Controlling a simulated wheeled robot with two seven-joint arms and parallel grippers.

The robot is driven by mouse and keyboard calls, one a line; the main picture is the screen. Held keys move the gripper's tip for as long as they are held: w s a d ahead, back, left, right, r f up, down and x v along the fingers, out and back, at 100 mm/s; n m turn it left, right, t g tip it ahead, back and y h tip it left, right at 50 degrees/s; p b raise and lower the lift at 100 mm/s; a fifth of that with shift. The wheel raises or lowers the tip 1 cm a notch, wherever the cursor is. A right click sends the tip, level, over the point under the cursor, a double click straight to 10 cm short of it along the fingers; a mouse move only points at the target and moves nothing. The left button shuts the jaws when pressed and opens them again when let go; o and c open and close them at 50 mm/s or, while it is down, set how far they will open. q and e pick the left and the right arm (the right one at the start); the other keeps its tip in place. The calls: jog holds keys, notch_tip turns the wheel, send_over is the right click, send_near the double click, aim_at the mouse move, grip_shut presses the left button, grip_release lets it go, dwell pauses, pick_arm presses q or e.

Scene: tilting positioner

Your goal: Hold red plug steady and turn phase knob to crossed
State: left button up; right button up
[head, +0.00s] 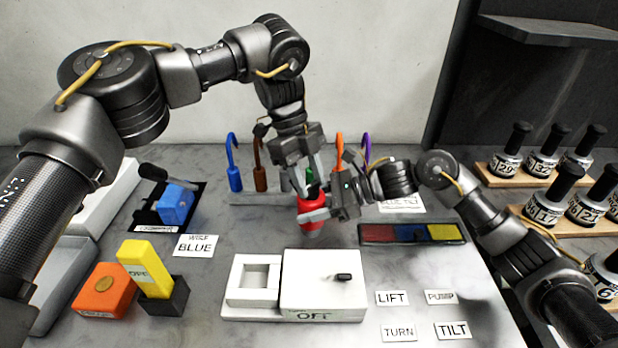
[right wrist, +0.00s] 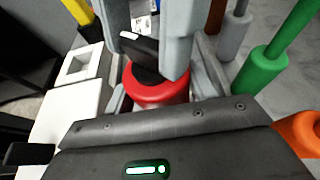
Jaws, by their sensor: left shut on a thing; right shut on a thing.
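The red plug (head: 312,220) is upright above the bench, behind the white OFF box. In the right wrist view the red plug (right wrist: 158,92) carries a black knob (right wrist: 140,48) on top. My right gripper (head: 318,212) comes in from the right and is shut around the red body; its grey fingers flank the plug in the wrist view. My left gripper (head: 308,182) reaches down from above and is shut on the knob. Its grey finger stands beside the knob in the wrist view. The knob's markings cannot be read, and its head-view side is hidden by the fingers.
The white OFF box (head: 330,270) with a square recess stands in front. Several coloured hooked posts (head: 235,178) stand behind. A tricolour tray (head: 412,242) lies right. A yellow block (head: 146,266), an orange block (head: 103,290) and a blue block (head: 175,204) are left. Labels lie front right.

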pick_arm(q)
jog(key=shift+w, duration=0.1)
dwell(0.4)
jog(key=o, duration=1)
jog(key=v, duration=1.2)
pick_arm(e)
jog(key=o, duration=1.2)
jog(key=v, duration=1.2)
